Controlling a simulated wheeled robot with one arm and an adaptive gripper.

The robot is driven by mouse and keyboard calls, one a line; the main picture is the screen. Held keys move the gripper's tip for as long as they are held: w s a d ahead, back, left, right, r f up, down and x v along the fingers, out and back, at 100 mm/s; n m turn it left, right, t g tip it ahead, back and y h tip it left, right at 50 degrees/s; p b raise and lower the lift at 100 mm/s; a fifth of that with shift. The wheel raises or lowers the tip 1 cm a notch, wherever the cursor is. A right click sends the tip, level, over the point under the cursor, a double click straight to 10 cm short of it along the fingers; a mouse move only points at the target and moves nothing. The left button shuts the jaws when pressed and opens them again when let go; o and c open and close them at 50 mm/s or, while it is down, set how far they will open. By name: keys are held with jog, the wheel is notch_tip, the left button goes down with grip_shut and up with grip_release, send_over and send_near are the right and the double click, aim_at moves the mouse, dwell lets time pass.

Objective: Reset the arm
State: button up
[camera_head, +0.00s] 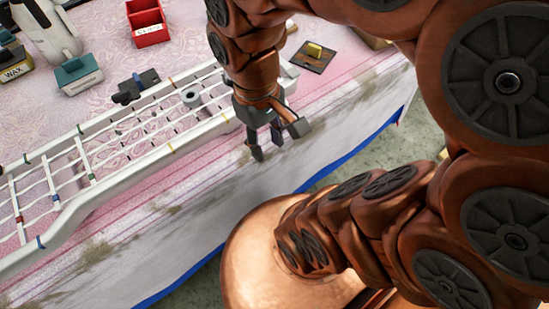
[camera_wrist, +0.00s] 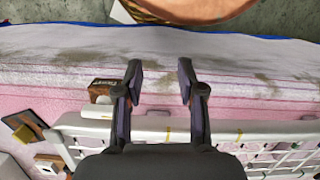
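My gripper (camera_head: 268,148) hangs pointing down over the front edge of the table, just in front of the white grille. In the wrist view my gripper (camera_wrist: 159,84) shows two dark fingers apart, with nothing between them but the table's cloth behind. The white grille (camera_head: 120,195) lies along the table, with thin bars and small coloured bands on its frame. Its rail (camera_wrist: 225,131) also shows in the wrist view, close behind the fingers. My arm hides part of the grille's right end in the head view.
A red box (camera_head: 148,32), a teal-grey block (camera_head: 78,75) and a block labelled WAX (camera_head: 14,68) stand at the back left. A dark plate with a yellow piece (camera_head: 313,52) lies to the right. The blue-edged pink cloth (camera_head: 180,225) hangs over the table's front.

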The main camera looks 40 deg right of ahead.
jog(key=shift+m, duration=0.5)
jog(key=s, duration=0.1)
jog(key=s+f, duration=0.1)
jog(key=s+a, duration=0.1)
jog(key=shift+s+f, duration=0.3)
jog(key=shift+f, duration=0.05)
notch_tip(320, 180, up, 11)
jog(key=p, duration=1)
jog(key=shift+w+f, duration=0.15)
jog(key=shift+f, duration=0.05)
